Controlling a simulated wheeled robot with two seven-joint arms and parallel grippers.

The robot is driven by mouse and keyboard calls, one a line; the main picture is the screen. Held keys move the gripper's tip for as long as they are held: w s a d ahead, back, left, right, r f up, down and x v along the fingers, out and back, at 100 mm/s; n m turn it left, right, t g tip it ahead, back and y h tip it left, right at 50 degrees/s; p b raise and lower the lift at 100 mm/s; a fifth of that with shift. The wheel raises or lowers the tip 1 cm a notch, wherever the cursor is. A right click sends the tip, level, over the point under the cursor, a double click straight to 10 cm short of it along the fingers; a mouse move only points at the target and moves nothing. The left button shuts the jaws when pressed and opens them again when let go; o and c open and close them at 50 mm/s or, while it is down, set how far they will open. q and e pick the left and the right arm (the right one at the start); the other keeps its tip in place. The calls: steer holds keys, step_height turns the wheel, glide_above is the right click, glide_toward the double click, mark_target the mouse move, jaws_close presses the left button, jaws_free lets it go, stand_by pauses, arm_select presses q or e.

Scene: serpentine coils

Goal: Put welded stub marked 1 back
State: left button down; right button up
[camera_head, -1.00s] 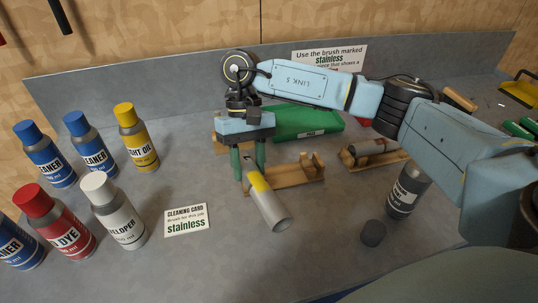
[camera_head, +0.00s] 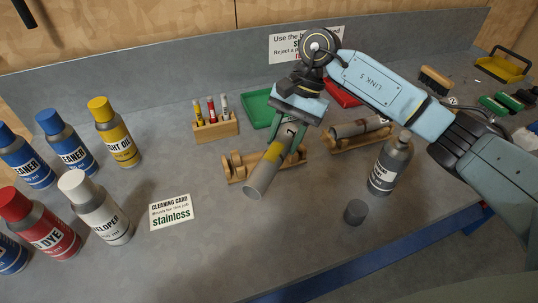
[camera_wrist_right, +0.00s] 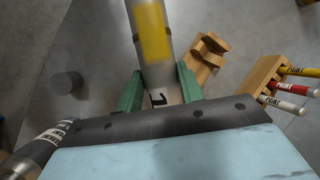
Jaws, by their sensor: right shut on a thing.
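The welded stub marked 1 (camera_head: 268,172) is a grey pipe with a yellow band. My right gripper (camera_head: 291,141) is shut on it near its marked end. The stub slants with its free open end toward the front left. In the right wrist view the stub (camera_wrist_right: 153,45) lies between the green fingers (camera_wrist_right: 160,90), with its mark near the palm. A wooden cradle (camera_head: 238,172) is behind and under the stub in the head view, its middle partly hidden. I cannot tell whether the stub touches it. My left gripper is not in view.
A second cradle (camera_head: 345,146) holds another stub (camera_head: 350,129). A dark bottle (camera_head: 391,165) and a grey cap (camera_head: 355,212) stand at the right. A paint marker rack (camera_head: 216,132), green tray (camera_head: 257,108) and red tray (camera_head: 343,93) are behind. Several bottles stand left, near the cleaning card (camera_head: 172,211).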

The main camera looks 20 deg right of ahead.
steer(key=w+m+t, duration=0.1)
steer(key=m, duration=0.2)
steer(key=w+d+r+m+t, duration=0.1)
steer(key=w+m+t, duration=0.1)
steer(key=m, duration=0.2)
steer(key=w+r+m+t, duration=0.1)
steer(key=m, duration=0.2)
steer(key=shift+w+d+r+m+t, duration=0.15)
steer(key=shift+w+m+t, duration=0.2)
steer(key=shift+m+t, duration=0.05)
steer(key=f, duration=0.3)
steer(key=f+m, duration=0.1)
steer(key=f, duration=0.2)
steer(key=w+d+f+m+h+p, duration=0.1)
steer(key=f, duration=0.2)
steer(key=shift+f+t, duration=0.25)
steer(key=shift+t, duration=0.15)
steer(key=shift+f+m, duration=0.2)
steer(key=shift+m, duration=0.1)
steer(key=o, duration=0.8)
steer(key=shift+f, duration=0.1)
steer(key=o, duration=0.4)
steer(key=shift+s, duration=0.1)
steer(key=shift+o, duration=0.2)
